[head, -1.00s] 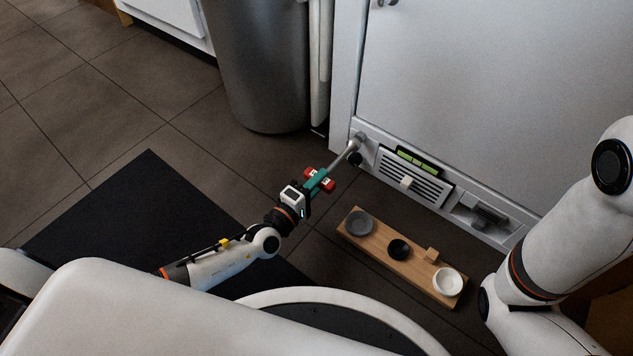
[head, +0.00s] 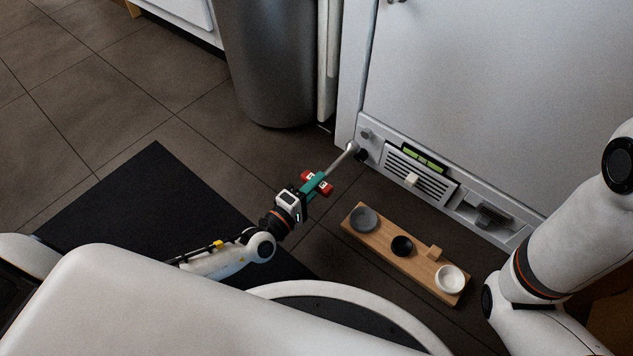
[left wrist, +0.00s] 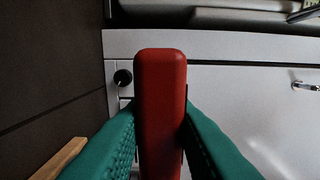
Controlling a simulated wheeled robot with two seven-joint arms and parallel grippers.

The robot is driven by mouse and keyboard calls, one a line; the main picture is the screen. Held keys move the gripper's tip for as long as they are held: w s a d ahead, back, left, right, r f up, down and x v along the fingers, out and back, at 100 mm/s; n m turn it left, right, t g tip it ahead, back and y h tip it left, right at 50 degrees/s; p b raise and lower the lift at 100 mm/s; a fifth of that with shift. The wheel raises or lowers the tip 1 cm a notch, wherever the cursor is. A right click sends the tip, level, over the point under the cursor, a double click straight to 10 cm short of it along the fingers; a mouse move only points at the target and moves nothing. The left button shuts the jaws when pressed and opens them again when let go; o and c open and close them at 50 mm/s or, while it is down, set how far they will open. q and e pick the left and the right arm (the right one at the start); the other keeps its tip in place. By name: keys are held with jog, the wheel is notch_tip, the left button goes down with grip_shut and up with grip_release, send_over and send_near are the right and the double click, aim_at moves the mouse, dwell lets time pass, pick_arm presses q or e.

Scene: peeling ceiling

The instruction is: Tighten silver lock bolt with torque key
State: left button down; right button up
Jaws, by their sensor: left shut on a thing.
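My left gripper (head: 316,182), with green fingers, is shut on the red handle of the torque key (head: 340,160). The red handle (left wrist: 160,105) stands between the green fingers in the left wrist view. The key's grey shaft points up and right, its head close to the panel at the appliance's foot. The silver lock bolt (head: 366,133) shows on that panel, just above and right of the key's head, and looks apart from it. A black knob (head: 361,155) sits below the bolt; it also shows in the left wrist view (left wrist: 122,77). My right gripper is not in view.
The panel also holds a vent grille (head: 420,181) with a pale latch and a green strip. A wooden tray (head: 383,247) with small bowls lies on the floor before it. A grey bin (head: 268,65) stands behind left. A black mat (head: 140,210) lies at left.

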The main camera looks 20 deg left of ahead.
aim_at(328, 170)
pick_arm(q)
jog(key=n+b, duration=0.1)
jog(key=n, duration=0.1)
jog(key=n+b, duration=0.1)
jog(key=n, duration=0.1)
jog(key=n+b, duration=0.1)
jog(key=n, duration=0.2)
jog(key=shift+f+b, duration=0.25)
jog(key=shift+b, duration=0.05)
jog(key=shift+n+b, duration=0.35)
jog(key=shift+n, duration=0.55)
jog(key=shift+r+n, duration=0.3)
jog(key=shift+n, duration=0.4)
jog(key=shift+w, duration=0.2)
jog(key=shift+x, duration=1.5)
jog(key=shift+d, duration=0.1)
jog(key=shift+w+d, duration=0.15)
jog(key=shift+w, duration=0.6)
